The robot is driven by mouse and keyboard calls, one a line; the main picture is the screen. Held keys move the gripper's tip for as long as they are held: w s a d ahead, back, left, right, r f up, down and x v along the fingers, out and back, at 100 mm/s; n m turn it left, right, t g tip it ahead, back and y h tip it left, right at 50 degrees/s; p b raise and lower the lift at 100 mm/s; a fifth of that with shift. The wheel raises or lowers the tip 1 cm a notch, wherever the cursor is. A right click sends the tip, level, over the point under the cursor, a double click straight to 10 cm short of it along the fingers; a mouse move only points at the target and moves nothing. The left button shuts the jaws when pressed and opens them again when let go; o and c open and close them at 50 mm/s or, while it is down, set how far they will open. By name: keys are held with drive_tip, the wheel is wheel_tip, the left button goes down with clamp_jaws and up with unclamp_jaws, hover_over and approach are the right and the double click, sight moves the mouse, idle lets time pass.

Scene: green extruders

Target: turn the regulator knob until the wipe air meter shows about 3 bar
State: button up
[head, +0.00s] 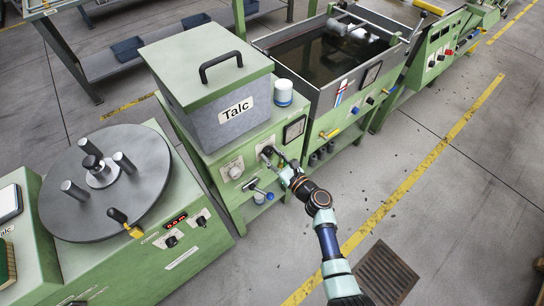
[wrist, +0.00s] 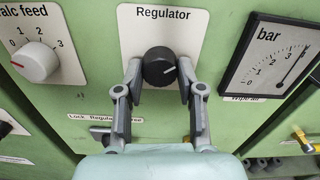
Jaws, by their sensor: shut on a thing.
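The black regulator knob (wrist: 159,63) sits under the label "Regulator" on a cream plate in the wrist view. A white line on it points right. My gripper (wrist: 159,72) is shut on the knob, one finger on its left and one on its right. In the head view my gripper (head: 272,160) reaches the green panel. The wipe air meter (wrist: 271,55), marked "bar", stands to the right of the knob. The meter also shows in the head view (head: 294,130).
A white talc feed knob (wrist: 35,62) is at the left. A lever (wrist: 100,132) labelled with "Lock" and "Regulator" lies below, partly behind my left finger. A yellow-handled valve (wrist: 303,138) is at the lower right. The talc box (head: 215,85) stands above the panel.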

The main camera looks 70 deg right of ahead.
drive_tip(key=n+b, duration=0.2)
drive_tip(key=n, duration=0.2)
drive_tip(key=shift+f+b, duration=0.15)
drive_tip(key=shift+b, duration=0.15)
drive_tip(key=shift+n+b, duration=1.1)
drive_tip(key=shift+n, duration=0.9)
drive_tip(key=o, duration=1.1)
drive_tip(key=shift+o, duration=0.2)
drive_tip(key=shift+r, duration=0.2)
drive_tip(key=v, duration=1.2)
